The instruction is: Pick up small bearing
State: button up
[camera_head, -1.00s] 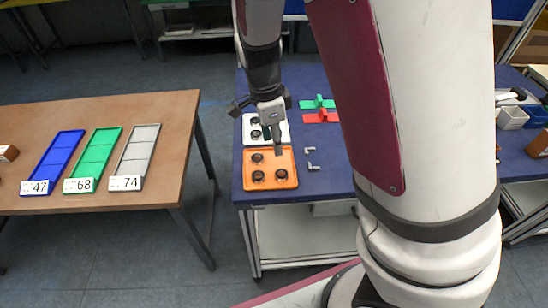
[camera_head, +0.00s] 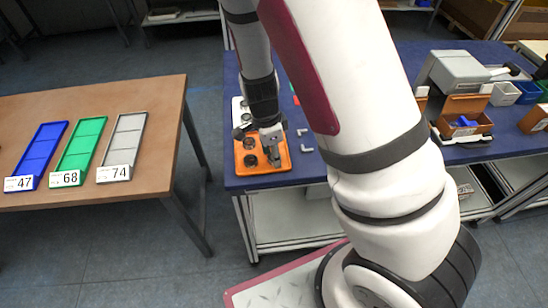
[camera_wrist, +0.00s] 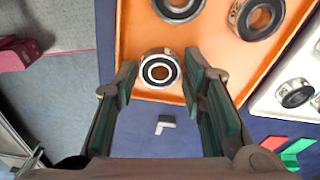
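A dark-rimmed bearing (camera_wrist: 160,70) with a pale ring lies near a corner of the orange tray (camera_wrist: 135,30). It looks smaller than the two other bearings in that tray, one at the top middle (camera_wrist: 178,8) and one at the upper right (camera_wrist: 258,18). My gripper (camera_wrist: 160,75) is open, with a fingertip on each side of the small bearing; contact cannot be told. In the head view my gripper (camera_head: 273,158) is over the right part of the orange tray (camera_head: 240,172) and hides the bearing there. Two bearings (camera_head: 250,160) show at its left.
A white tray (camera_wrist: 266,104) with other bearings adjoins the orange tray. Grey L-shaped pieces (camera_head: 305,148) lie to its right on the blue table (camera_head: 232,183). A brown table (camera_head: 150,95) with blue, green and grey trays stands left. A grey machine (camera_head: 455,70) stands right.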

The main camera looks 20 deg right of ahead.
jog(key=shift+f, duration=0.15)
jog(key=c, duration=0.8)
jog(key=shift+c, duration=0.2)
